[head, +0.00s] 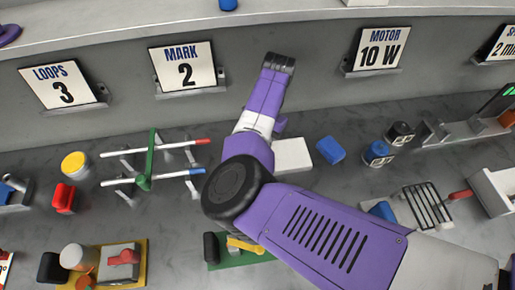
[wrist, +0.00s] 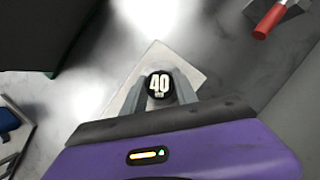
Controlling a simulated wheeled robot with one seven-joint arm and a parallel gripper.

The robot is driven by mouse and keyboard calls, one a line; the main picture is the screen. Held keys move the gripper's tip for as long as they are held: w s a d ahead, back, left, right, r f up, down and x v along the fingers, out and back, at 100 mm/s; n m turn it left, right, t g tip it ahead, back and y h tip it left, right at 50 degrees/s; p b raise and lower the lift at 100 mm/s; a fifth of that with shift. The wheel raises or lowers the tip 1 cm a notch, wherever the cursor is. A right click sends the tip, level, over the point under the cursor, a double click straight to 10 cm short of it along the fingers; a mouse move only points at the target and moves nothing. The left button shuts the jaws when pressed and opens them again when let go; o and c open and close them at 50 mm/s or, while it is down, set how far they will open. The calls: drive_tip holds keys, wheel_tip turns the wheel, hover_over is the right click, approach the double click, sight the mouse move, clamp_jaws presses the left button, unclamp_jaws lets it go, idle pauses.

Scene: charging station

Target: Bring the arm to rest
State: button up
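My gripper (wrist: 160,80) shows in the wrist view as two grey fingers in front of a dark band and my purple wrist. A black round piece marked "40" (wrist: 158,86) appears between the fingertips. I cannot tell whether the fingers touch it or whether it lies below them. A pale square plate (wrist: 187,62) lies behind it. In the head view my arm bends at a black round joint and reaches up toward the back wall. Its dark end is beside the "MARK 2" sign, and the fingertips are hidden there.
A green stand with rods (head: 144,182) is left of my arm. A white block (head: 293,155) and a blue block (head: 331,150) are just right of it. A wire rack (head: 427,206) is farther right. The signs "LOOPS 3" (head: 64,86) and "MOTOR 10 W" (head: 381,50) stand along the wall.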

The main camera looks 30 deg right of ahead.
drive_tip(key=v, duration=0.7)
drive_tip(key=shift+r+p, duration=0.35)
drive_tip(key=shift+d, duration=0.1)
